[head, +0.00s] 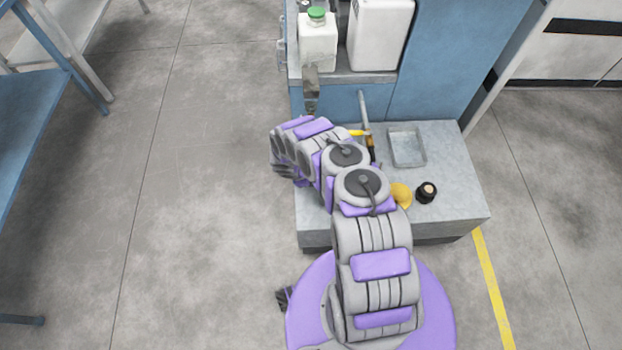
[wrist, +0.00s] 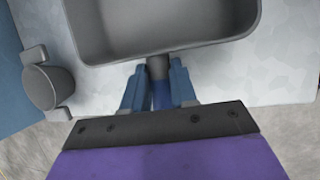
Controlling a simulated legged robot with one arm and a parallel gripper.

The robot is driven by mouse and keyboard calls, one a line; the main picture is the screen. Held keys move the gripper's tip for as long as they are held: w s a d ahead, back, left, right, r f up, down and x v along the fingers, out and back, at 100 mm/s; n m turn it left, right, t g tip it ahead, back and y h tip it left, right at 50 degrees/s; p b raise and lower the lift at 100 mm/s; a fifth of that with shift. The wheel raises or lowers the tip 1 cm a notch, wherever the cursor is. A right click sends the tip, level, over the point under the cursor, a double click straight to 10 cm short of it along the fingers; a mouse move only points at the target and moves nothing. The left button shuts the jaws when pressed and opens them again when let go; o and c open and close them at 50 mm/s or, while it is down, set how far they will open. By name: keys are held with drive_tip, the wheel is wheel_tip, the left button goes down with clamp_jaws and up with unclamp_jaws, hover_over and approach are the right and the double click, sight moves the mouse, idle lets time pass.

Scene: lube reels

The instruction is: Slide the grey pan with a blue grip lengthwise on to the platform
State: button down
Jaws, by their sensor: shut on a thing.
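The grey pan (wrist: 160,30) fills the top of the wrist view, with its near wall and rounded corners visible and its far end out of the frame. Its grip (wrist: 160,92) points back toward me, with a dark neck and a blue part. My gripper (wrist: 159,88) is shut on the grip, one blue finger on each side. The light grey platform (wrist: 275,75) lies behind the pan; I cannot tell whether they touch. In the head view the platform (head: 450,215) is a low block before the blue cabinet. My arm hides the pan and gripper there.
A blue cabinet (head: 440,60) rises behind, holding a white green-capped jug (head: 318,42). A grey cylindrical fitting (wrist: 45,82) is left of the pan.

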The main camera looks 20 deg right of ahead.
drive_tip(key=c, duration=0.8)
unclamp_jaws()
drive_tip(key=w+p+v, duration=0.1)
drive_tip(key=p+v, duration=0.3)
drive_tip(key=v, duration=1.3)
drive_tip(key=shift+s+p, duration=0.4)
drive_tip(key=shift+a+r, duration=0.1)
